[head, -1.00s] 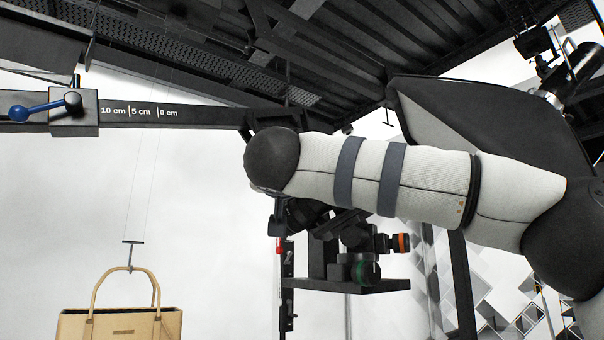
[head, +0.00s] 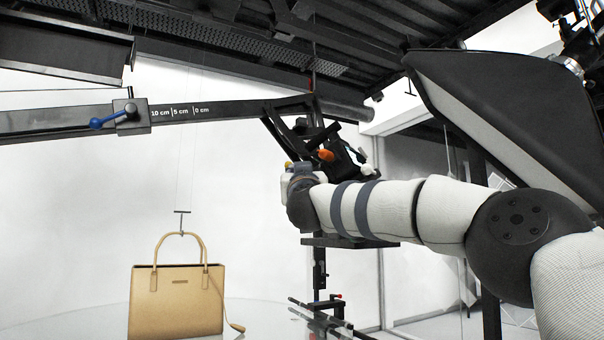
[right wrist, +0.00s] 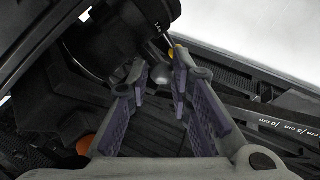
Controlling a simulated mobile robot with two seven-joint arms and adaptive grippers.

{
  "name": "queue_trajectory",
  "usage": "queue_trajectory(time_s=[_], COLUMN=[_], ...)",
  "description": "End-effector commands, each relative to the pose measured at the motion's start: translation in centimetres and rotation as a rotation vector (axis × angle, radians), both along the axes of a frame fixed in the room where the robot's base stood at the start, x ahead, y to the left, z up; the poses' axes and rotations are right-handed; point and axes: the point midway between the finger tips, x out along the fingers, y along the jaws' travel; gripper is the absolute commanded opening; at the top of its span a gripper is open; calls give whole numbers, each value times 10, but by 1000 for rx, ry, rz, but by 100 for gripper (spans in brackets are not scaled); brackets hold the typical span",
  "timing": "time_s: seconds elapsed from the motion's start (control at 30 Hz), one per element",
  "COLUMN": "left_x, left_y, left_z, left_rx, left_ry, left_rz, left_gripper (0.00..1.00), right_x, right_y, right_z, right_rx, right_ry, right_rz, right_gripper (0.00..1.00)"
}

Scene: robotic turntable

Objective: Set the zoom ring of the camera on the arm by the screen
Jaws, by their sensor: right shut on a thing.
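The camera on the arm by the screen shows its black lens (right wrist: 110,42) at the upper left of the right wrist view, with a thin light pin reaching to a yellow tip. My right gripper (right wrist: 158,72) is at the lens's edge, its purple-padded fingers on either side of this pin. It is shut on the zoom ring there, though the contact is partly hidden. In the head view my right forearm and wrist cover most of the camera and its dark mount (head: 345,160). My left gripper is not in view.
A black boom (head: 75,120) with a centimetre scale and a blue-handled clamp (head: 122,118) runs in from the left. A tan handbag (head: 176,300) stands at the lower left. A large dark softbox-like panel (head: 510,115) is close above my right arm.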

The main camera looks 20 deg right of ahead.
Motion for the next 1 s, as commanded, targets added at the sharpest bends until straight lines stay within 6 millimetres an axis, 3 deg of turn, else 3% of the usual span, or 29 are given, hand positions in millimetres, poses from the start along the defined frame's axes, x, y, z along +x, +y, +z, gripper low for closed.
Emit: queue_trajectory(time_s=[0.27, 0.3, 0.37, 0.77, 1.0], left_x=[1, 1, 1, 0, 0], left_y=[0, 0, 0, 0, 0], left_z=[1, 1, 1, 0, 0], left_rx=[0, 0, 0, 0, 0], left_ry=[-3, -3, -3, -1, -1], left_rz=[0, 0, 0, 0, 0], left_gripper=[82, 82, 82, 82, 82], right_x=[-3, -3, -4, -9, -52], right_y=[2, 2, 2, 4, 21], right_z=[7, 8, 8, 1, -18], right_rx=[-8, -8, -7, -4, -7], right_ry=[-11, -11, -11, -5, -6], right_rz=[3, 3, 2, 1, 3], right_gripper=[0, 26, 37, 37, 37])
